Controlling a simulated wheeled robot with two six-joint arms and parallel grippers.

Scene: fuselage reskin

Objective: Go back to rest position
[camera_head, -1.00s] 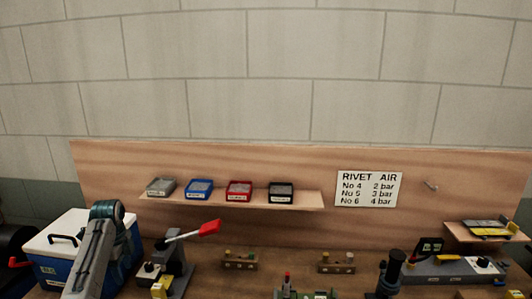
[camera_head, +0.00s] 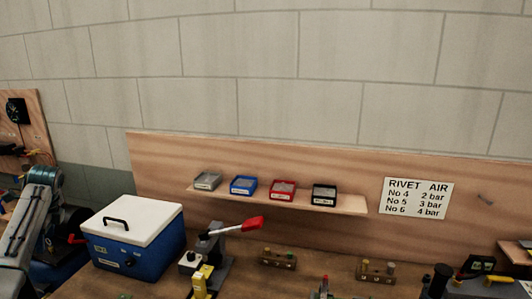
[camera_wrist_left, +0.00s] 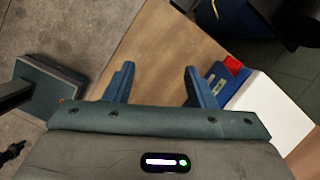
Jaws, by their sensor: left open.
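My left gripper (camera_wrist_left: 158,82) shows in the left wrist view with its two blue-grey fingers apart and nothing between them. Beyond the fingers is the bare brown bench top (camera_wrist_left: 165,45). In the head view my left arm comes in at the far left edge, and its fingers are out of the picture. My right gripper is not in either view.
A blue cool box with a white lid (camera_head: 135,226) stands on the bench near my left arm. Right of it are a red-handled lever tool (camera_head: 238,228) and several small items. A shelf (camera_head: 345,204) holds coloured bins. A RIVET AIR sign (camera_head: 416,198) hangs behind.

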